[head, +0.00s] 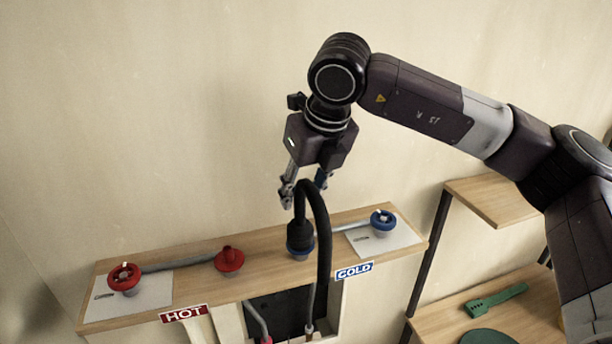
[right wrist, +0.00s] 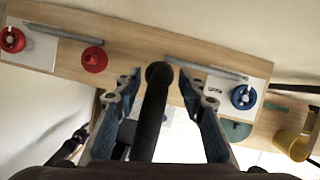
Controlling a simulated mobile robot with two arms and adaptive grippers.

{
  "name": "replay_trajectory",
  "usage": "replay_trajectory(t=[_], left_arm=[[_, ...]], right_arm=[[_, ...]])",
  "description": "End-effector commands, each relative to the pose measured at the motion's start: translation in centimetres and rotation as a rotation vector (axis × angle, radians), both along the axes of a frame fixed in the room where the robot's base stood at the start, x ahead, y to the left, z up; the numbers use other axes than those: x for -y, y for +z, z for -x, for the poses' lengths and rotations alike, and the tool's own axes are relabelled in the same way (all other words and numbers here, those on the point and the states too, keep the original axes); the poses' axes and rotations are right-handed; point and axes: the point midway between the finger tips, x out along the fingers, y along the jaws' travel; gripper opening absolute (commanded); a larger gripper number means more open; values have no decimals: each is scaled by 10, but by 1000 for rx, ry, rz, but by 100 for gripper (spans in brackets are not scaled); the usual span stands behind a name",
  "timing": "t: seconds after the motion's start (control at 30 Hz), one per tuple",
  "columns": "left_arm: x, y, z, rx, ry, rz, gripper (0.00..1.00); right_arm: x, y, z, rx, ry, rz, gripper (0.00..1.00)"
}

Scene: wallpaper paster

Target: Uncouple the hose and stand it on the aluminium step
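The black hose (head: 322,235) rises from a blue-collared fitting (head: 300,240) on the wooden shelf, bends over at the top and hangs down in front. It looks still seated on the fitting. My right gripper (head: 305,187) is above the fitting, pointing down, with its fingers apart around the hose's top end. In the right wrist view, the hose (right wrist: 153,115) runs between the two open fingers (right wrist: 163,90), with gaps visible on both sides. I cannot make out an aluminium step.
The shelf (head: 200,284) carries a red valve (head: 124,277), a red fitting (head: 229,260) and a blue valve (head: 383,221). HOT (head: 184,314) and COLD (head: 354,271) labels mark its front edge. A recessed box (head: 285,308) lies below. Wooden shelves (head: 440,322) at right hold green items (head: 495,300).

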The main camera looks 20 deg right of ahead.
Motion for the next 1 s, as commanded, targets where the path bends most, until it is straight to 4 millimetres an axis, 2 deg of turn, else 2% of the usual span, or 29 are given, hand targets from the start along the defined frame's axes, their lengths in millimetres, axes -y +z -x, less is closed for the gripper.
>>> replay_trajectory(t=[0.1,0.3,0.6,0.93,1.0], left_arm=[[0,8,0,0,0,0,52],[0,12,0,0,0,0,52],[0,12,0,0,0,0,52],[1,12,-1,1,0,0,52],[1,12,-1,1,0,0,52]], right_arm=[[-1,-15,-6,-4,0,2,37],[-3,-30,-12,-1,0,0,37],[-3,-33,-13,0,0,-1,37],[-3,-33,-13,0,0,-1,1],[-3,-33,-13,0,0,-1,0]])
